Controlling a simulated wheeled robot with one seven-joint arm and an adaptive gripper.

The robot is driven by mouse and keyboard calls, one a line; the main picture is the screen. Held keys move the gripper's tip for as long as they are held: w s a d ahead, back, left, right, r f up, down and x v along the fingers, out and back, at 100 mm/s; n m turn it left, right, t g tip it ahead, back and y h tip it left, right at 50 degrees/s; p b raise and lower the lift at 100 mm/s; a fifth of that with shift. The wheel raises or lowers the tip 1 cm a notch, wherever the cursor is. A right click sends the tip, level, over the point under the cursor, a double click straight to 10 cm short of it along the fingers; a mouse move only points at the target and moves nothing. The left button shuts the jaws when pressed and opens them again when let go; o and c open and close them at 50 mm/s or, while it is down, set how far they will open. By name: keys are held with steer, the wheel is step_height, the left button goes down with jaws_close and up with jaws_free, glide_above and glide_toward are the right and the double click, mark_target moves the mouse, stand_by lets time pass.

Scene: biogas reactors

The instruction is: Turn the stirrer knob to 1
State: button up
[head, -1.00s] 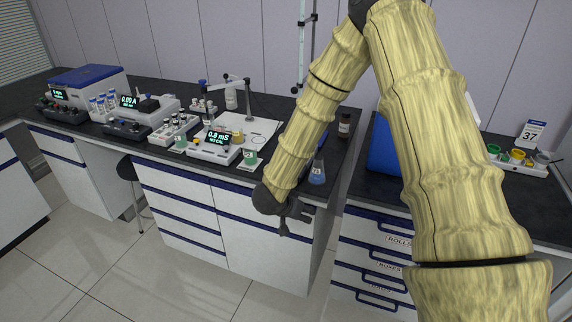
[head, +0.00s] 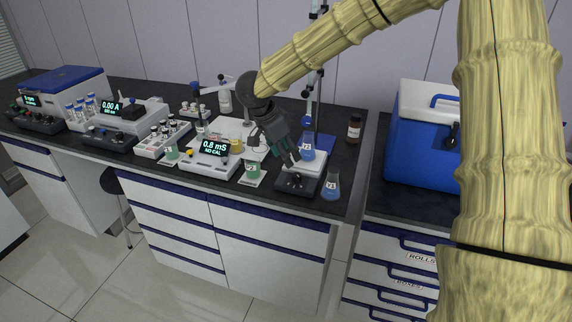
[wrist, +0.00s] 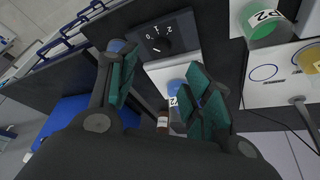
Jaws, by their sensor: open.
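The stirrer (head: 312,167) is a small unit with a light top plate and dark front panel near the bench's front edge. In the wrist view its dark panel (wrist: 178,34) shows the stirrer knob (wrist: 160,44), with white scale marks 0, 1 and 2. I cannot tell surely which mark the knob points to. A flask of blue liquid (head: 308,148) stands on the stirrer plate. My gripper (head: 291,157) is open and empty, above the stirrer's front. In the wrist view the green-padded fingers of my gripper (wrist: 160,88) are spread wide, with the knob beyond them.
A labelled blue flask (head: 331,187) stands close right of the stirrer. A beaker of green liquid (head: 252,171) and a meter reading 0.8 mS (head: 209,160) are on the left. A brown bottle (head: 354,129) stands behind, and a blue cooler (head: 420,145) on the right bench.

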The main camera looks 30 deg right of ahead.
mark_target(297, 174)
steer(key=p+x, duration=0.1)
steer(key=x, duration=0.9)
steer(key=shift+w+f, duration=0.15)
steer(key=shift+w, duration=0.05)
steer(key=c, duration=1)
